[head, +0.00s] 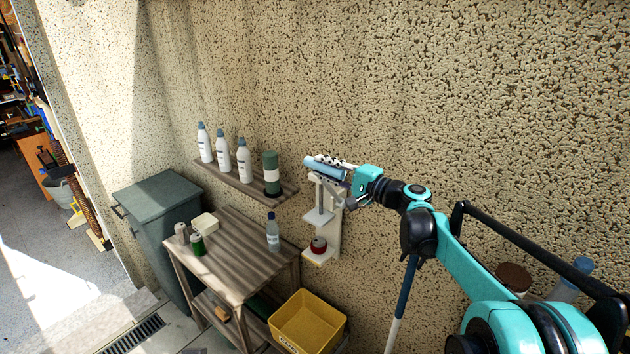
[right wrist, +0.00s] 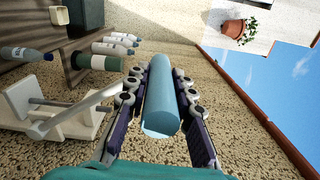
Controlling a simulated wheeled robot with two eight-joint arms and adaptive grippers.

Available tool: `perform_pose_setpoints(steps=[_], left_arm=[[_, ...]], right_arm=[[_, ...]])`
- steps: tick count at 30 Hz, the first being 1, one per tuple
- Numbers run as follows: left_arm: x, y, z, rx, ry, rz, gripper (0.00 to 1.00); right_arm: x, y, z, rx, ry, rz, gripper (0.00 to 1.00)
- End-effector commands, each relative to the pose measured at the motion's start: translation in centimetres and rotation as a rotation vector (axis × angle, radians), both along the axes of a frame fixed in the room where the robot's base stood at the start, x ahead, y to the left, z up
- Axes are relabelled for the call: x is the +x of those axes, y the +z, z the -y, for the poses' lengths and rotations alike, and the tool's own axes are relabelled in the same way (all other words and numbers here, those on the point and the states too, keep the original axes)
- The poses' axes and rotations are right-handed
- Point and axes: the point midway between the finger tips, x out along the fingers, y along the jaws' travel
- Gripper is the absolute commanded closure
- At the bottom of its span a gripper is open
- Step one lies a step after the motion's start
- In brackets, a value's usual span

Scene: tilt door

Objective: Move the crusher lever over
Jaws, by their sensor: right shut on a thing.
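The white can crusher (head: 328,222) is fixed to the speckled wall, right of the shelf. A red can (head: 318,244) stands on its lower ledge. The lever's blue handle (head: 322,168) is at the top of the crusher. My right gripper (head: 336,168) is shut on this handle. In the right wrist view the blue handle (right wrist: 160,98) lies lengthwise between the two fingers of my right gripper (right wrist: 160,85). The crusher's white frame (right wrist: 55,122) shows to the left there. My left gripper is not in view.
A wooden shelf (head: 235,180) with white bottles and a green canister (head: 271,173) is close left of the crusher. Below are a wooden table (head: 225,265) with cans and a bottle (head: 273,232), a yellow crate (head: 308,322) and a grey-green bin (head: 160,230).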

Motion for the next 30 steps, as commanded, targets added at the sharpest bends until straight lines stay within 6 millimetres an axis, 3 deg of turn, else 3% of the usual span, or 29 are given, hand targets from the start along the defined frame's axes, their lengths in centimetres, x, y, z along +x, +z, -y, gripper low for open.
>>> perform_pose_setpoints(steps=[9, 23, 24, 25, 30], left_arm=[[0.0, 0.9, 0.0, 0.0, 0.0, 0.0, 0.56], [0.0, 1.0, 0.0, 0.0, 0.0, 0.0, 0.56], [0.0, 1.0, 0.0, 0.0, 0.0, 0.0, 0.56], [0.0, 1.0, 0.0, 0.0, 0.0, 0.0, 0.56], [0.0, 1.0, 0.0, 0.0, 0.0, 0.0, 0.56]], right_arm=[[1.6, 1.4, 1.5, -0.006, -0.002, 0.004, 1.0], [1.9, 1.7, 1.8, -0.001, -0.007, 0.006, 1.0], [1.9, 1.7, 1.8, 0.0, -0.008, 0.005, 0.66], [1.9, 1.7, 1.8, 0.0, -0.007, 0.005, 0.58], [1.9, 1.6, 1.7, -0.003, -0.005, 0.006, 0.56]])
